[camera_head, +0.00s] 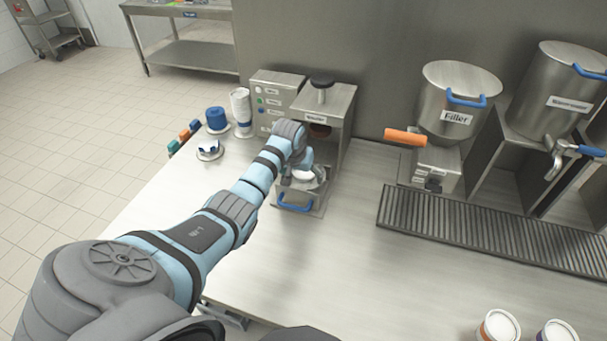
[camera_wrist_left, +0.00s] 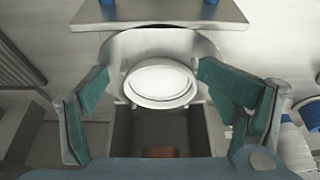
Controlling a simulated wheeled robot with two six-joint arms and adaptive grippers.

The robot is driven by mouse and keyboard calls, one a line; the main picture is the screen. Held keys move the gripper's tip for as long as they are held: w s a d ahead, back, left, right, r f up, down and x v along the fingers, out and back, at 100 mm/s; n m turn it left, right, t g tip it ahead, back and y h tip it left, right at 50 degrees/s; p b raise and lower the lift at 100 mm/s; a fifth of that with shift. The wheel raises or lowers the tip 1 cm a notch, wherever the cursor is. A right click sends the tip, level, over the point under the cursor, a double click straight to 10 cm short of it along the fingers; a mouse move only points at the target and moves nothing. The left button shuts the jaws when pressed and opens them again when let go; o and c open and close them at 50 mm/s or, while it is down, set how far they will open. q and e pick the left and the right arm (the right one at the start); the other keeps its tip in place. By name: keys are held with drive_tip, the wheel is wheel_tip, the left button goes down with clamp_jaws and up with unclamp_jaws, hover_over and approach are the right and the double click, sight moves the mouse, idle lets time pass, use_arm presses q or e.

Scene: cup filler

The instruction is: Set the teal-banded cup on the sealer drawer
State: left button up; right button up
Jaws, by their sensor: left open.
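A white round cup (camera_wrist_left: 161,82) sits upright in the sealer drawer (camera_head: 314,204). It also shows as a small white shape in the head view (camera_head: 303,176). Its band colour is hidden from above. The drawer is pulled out in front of the sealer (camera_head: 340,103), with a blue handle on its front. My left gripper (camera_head: 309,173) is open over the drawer. In the left wrist view, its teal-padded fingers (camera_wrist_left: 158,84) stand on both sides of the cup, apart from it. My right gripper is not in view.
Cups with an orange band (camera_head: 499,327) and a purple band (camera_head: 557,333) stand at lower right. The filler (camera_head: 450,105) and a drip grate (camera_head: 490,227) are to the right. A white cup stack (camera_head: 241,112) and a blue stack (camera_head: 216,118) stand left.

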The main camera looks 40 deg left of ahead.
use_arm(q)
drive_tip(key=shift+s+d+r, duration=0.1)
drive_tip(key=shift+s+r, duration=0.3)
drive_tip(key=shift+r, duration=0.4)
drive_tip(key=p+v, duration=0.1)
drive_tip(key=v, duration=1)
drive_tip(key=shift+r, duration=0.15)
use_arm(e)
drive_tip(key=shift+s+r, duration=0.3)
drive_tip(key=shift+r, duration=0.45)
